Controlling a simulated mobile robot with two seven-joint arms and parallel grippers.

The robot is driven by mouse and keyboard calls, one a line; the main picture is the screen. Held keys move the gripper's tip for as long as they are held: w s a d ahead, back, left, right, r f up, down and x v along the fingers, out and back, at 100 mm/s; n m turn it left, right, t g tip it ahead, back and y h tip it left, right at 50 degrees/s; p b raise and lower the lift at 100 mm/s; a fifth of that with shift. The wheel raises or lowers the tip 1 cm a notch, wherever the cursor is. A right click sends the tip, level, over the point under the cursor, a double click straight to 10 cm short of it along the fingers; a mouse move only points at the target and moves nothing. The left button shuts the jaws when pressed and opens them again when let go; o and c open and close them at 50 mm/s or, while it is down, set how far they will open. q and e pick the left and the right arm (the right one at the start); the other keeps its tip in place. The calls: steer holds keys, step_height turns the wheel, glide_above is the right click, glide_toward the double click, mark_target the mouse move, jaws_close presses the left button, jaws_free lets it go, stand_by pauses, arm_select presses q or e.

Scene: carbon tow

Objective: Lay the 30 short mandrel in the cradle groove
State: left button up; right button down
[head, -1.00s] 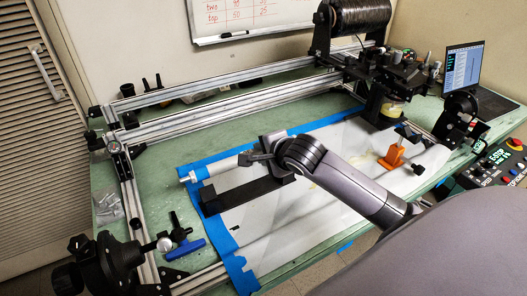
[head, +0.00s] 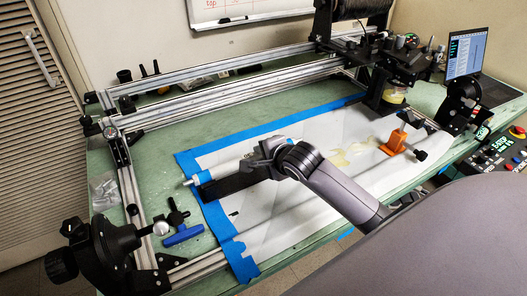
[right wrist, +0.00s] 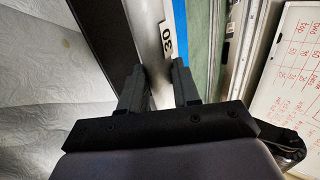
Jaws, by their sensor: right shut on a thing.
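The 30 short mandrel (head: 203,178) is a pale cylinder with a blue band near its left end and a thin end pin. In the right wrist view its "30" label (right wrist: 168,45) shows. My right gripper (head: 258,162) is shut on it; in the wrist view the fingers (right wrist: 158,75) stand on either side of the mandrel. The black cradle (head: 228,188) lies on the white sheet, along the mandrel's near side and partly covered by it in the head view. The groove is hidden, so I cannot tell whether the mandrel touches it. My left gripper is not in view.
The white sheet (head: 275,220) is edged with blue tape (head: 222,232). An orange stand (head: 394,141) is on the right. A blue-handled tool (head: 183,235) lies at left. Aluminium rails (head: 220,101) run behind, and a winding machine (head: 392,65) stands at back right.

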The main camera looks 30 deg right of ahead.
steer(key=shift+f, duration=0.8)
stand_by(0.4)
steer(key=c, duration=0.7)
jaws_free()
steer(key=shift+c, duration=0.2)
steer(key=shift+s, duration=0.15)
steer(key=v, duration=0.7)
